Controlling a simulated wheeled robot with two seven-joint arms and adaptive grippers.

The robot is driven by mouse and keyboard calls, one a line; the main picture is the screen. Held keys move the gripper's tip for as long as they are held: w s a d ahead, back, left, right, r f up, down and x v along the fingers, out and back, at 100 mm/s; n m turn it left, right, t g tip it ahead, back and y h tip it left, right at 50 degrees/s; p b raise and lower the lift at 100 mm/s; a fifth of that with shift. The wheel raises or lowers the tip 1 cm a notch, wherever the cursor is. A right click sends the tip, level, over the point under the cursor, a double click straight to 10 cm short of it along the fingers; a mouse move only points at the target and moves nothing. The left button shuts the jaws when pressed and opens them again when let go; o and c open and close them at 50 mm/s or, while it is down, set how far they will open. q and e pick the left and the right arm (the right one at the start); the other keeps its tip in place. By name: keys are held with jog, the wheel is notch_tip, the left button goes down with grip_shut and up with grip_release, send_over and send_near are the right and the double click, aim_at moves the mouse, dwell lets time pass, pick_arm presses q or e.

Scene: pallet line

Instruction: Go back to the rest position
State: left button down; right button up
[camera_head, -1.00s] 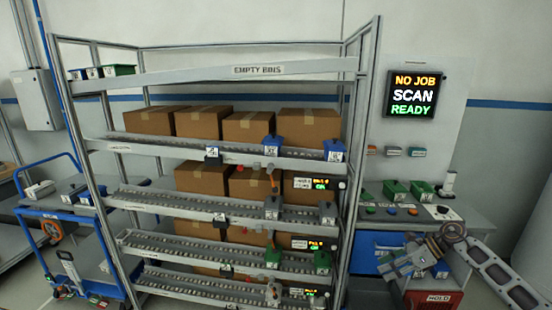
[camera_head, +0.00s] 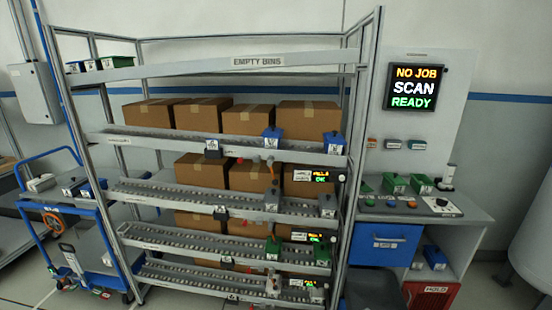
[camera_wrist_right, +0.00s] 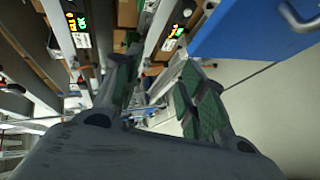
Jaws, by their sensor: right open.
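My right gripper (camera_wrist_right: 160,95) is open in the right wrist view, with green pads on its fingers and nothing visible between them. Beyond it are the edge of the flow rack, its small lit displays (camera_wrist_right: 80,22) and pale floor. Neither of my grippers shows in the head view now. In the head view the flow rack (camera_head: 215,137) stands in front of me with cardboard boxes (camera_head: 308,120) on its tiers. The blue drawer (camera_head: 385,245) sits under the bench at the right; a blue panel also shows close to the gripper in the right wrist view (camera_wrist_right: 240,22).
A screen (camera_head: 414,88) reads NO JOB, SCAN, READY above the bench (camera_head: 465,215), where green bins (camera_head: 395,183) stand. A red HOLD bin (camera_head: 432,296) is below. A blue-framed cart (camera_head: 85,258) stands at the left. Open floor shows at the lower right.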

jog(key=s+f+m+g+h, duration=0.5)
jog(key=s+f+m, duration=0.6)
jog(key=s+f, duration=1)
jog(key=s+a+f+m+g, duration=0.2)
jog(key=s+f, duration=0.1)
jog(key=s, duration=0.7)
jog(key=s+a+f+m+g+h, duration=0.1)
jog(key=s+a+f+m+g, duration=0.1)
jog(key=s, duration=0.8)
jog(key=s+a+f+m+g, duration=0.2)
jog(key=s+f+m, duration=0.2)
jog(key=s, duration=0.6)
jog(key=shift+s+f, duration=0.4)
jog(key=shift+f, duration=0.55)
